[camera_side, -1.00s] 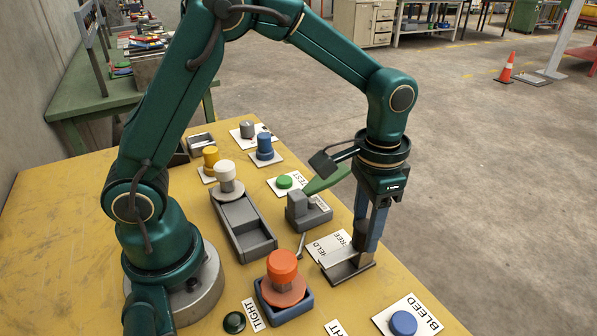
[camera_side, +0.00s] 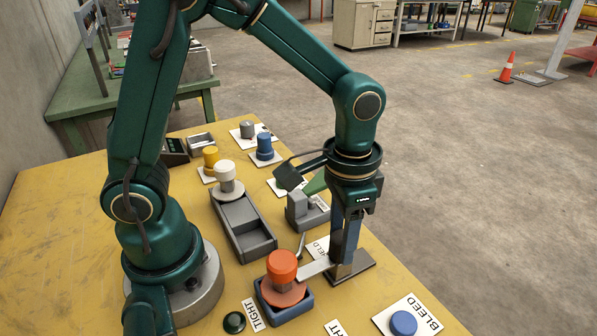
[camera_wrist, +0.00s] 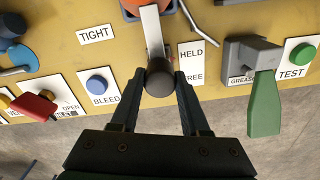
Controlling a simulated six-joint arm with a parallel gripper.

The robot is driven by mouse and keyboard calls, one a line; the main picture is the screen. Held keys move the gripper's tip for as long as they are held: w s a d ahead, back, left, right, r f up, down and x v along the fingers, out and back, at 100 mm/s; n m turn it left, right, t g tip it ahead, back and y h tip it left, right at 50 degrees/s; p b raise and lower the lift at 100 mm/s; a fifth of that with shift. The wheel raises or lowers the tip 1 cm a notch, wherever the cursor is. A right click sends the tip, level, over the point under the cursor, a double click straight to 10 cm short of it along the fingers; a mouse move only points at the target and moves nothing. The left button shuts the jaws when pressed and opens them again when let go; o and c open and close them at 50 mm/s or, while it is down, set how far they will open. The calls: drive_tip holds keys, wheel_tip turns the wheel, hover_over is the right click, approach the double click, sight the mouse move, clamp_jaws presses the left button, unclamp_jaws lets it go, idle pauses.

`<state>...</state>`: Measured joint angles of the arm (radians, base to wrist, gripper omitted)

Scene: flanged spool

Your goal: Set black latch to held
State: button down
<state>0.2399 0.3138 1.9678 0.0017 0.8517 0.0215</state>
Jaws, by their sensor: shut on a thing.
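My gripper (camera_wrist: 160,80) is shut on the black knob (camera_wrist: 160,70) of the latch, with one finger on each side. In the side view my gripper (camera_side: 343,262) reaches down over the latch's dark base plate (camera_side: 364,262). The latch's pale metal bar (camera_wrist: 152,32) runs from the knob toward the orange spool (camera_side: 282,268). Its far end appears to reach the spool's flange (camera_side: 283,293); whether they touch I cannot tell. The HELD label (camera_wrist: 190,54) and the FREE label (camera_wrist: 193,78) lie to the right of the bar in the wrist view. The side view hides the knob.
The spool sits in a blue holder (camera_side: 287,308). A grey block with a green lever (camera_wrist: 264,105) and a green TEST button (camera_wrist: 303,54) are on the right in the wrist view. A blue BLEED button (camera_wrist: 97,84) is on the left. The table edge is close by.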

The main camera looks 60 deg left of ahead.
drive_tip(key=shift+s, duration=0.25)
drive_tip(key=shift+c, duration=1.9)
unclamp_jaws()
drive_tip(key=shift+r, duration=2.6)
drive_tip(key=shift+w+a+r, duration=0.1)
drive_tip(key=shift+r, duration=0.05)
drive_tip(key=s+a+r+n+t, duration=0.3)
drive_tip(key=s+a+r+t, duration=0.1)
drive_tip(key=s, duration=0.3)
drive_tip(key=shift+s+a+t, duration=0.4)
drive_tip(key=shift+a+t, duration=0.4)
drive_tip(key=shift+a, duration=0.1)
